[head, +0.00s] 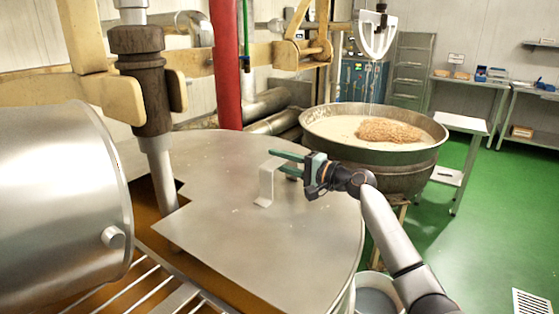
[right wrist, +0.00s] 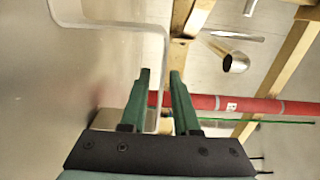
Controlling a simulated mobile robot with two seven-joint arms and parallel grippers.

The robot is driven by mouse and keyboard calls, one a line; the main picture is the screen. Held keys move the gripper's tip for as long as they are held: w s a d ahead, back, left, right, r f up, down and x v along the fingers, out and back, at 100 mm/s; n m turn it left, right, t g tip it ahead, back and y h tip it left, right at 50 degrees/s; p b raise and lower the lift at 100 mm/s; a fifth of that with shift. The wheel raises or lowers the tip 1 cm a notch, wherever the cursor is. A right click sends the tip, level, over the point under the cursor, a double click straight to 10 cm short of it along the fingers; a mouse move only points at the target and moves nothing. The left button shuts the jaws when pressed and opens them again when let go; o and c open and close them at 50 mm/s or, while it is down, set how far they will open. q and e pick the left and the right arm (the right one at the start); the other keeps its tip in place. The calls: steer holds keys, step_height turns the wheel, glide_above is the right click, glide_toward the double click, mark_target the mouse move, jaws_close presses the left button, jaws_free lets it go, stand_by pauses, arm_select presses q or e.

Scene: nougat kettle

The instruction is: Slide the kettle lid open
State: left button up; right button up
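The kettle lid (head: 225,240) is a flat grey metal sheet over the round kettle, with a notch at its left around a vertical shaft (head: 158,165). A bent metal strip handle (head: 266,184) stands up from the lid; it also shows in the right wrist view (right wrist: 110,28). My right gripper (head: 276,161) reaches in from the right at the handle. In the right wrist view its green fingers (right wrist: 160,74) are apart, with the handle strip passing between them. Whether either finger touches it cannot be told. My left gripper is not in view.
A large metal drum (head: 60,190) fills the left, beside slatted bars (head: 130,290). A red post (head: 226,65) stands behind the lid. A wide bowl (head: 400,165) with pale contents stands behind my right arm. Green floor (head: 490,220) is clear at the right.

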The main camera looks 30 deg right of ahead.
jaws_close()
stand_by(1.2)
